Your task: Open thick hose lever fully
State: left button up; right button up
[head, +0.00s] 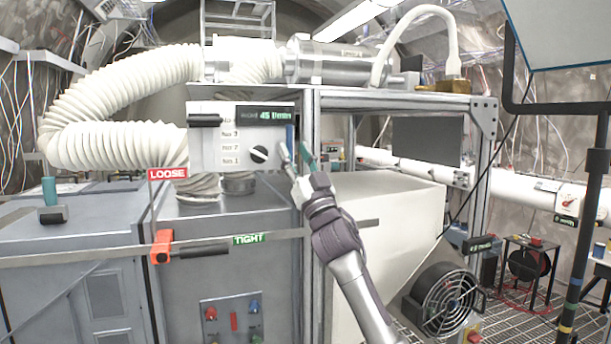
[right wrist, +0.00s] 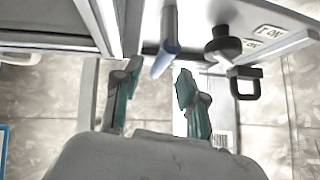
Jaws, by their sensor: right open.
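A white panel box (head: 205,150) hangs on the frame beside the thick white corrugated hose (head: 95,110). A blue upright lever (head: 290,133) is at the box's right end. In the right wrist view a blue-ended grey bar (right wrist: 168,38), apparently this lever, hangs down between the fingers' lines. My right gripper (head: 296,155) is open, with its fingertips just below the lever. In the right wrist view its green-padded fingers (right wrist: 158,74) stand apart on either side of the bar's end. I cannot tell whether either touches it. My left gripper is not in view.
An orange clamp (head: 161,246) sits on a bar between LOOSE (head: 168,174) and TIGHT (head: 249,239) labels. A steel frame post (head: 309,230) stands close by. A fan (head: 446,300) is lower right.

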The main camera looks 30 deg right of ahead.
jog(key=v, duration=0.7)
jog(key=shift+s+h, duration=0.3)
jog(key=shift+f, duration=0.1)
